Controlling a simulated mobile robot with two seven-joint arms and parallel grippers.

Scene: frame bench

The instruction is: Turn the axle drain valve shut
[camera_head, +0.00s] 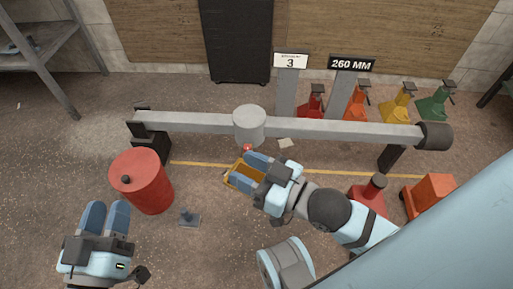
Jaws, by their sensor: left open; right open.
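The grey axle beam (340,129) runs across the middle of the view, with a round grey housing (249,124) at its centre. A small red part (247,148), which looks like the drain valve, shows at the housing's lower front. Its handle angle is too small to tell. My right gripper (249,169) is open, its blue fingers pointing left just below the red part. No clear contact with it shows. My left gripper (107,206) is open and empty at the lower left, well away from the axle.
A yellow tray (229,177) lies on the floor, partly hidden by my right gripper. A red drum (143,182) stands left of it. Red (315,105), orange (357,107), yellow (397,108) and green (435,107) stands line the back right.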

